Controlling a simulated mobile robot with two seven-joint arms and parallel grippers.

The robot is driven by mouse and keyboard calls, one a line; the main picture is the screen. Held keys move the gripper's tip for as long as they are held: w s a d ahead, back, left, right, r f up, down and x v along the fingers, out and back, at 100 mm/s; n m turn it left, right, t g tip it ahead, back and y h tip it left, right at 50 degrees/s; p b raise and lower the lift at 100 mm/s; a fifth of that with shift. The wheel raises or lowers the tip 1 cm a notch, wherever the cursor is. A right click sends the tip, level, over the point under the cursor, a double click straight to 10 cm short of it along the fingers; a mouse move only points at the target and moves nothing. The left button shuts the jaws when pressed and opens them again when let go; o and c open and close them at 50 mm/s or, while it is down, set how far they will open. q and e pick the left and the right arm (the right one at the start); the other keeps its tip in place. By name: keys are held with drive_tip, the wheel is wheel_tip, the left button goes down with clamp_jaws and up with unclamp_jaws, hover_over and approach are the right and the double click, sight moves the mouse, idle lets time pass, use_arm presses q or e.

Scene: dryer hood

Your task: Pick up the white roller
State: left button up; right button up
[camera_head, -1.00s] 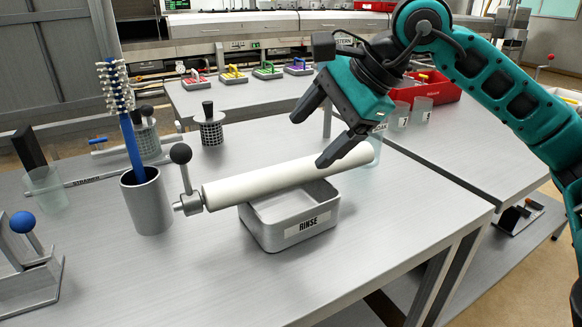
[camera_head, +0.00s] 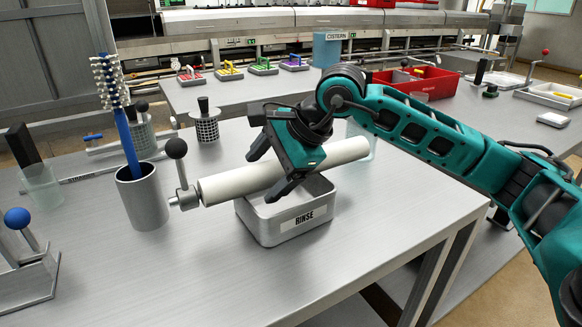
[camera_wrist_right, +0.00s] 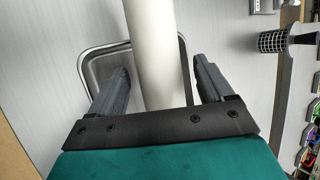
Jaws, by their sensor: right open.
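The white roller (camera_head: 236,184) lies across the top of the grey metal tray labelled RINSE (camera_head: 285,220). A crank with a black ball knob (camera_head: 177,149) is at its left end. My right gripper (camera_head: 268,176) is open, with its fingers on either side of the roller's middle. In the right wrist view the roller (camera_wrist_right: 153,50) runs between the two fingers (camera_wrist_right: 158,80), with a gap on each side. Part of the roller is hidden behind the gripper in the head view. My left gripper is not in view.
A grey cup (camera_head: 143,200) with a blue-handled brush (camera_head: 130,140) stands left of the crank. A clear beaker (camera_head: 362,140) is by the roller's right end. A blue-ball lever stand (camera_head: 28,270) is at the left edge. The table front is clear.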

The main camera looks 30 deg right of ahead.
drive_tip(key=shift+r, duration=0.15)
clamp_jaws()
idle(0.6)
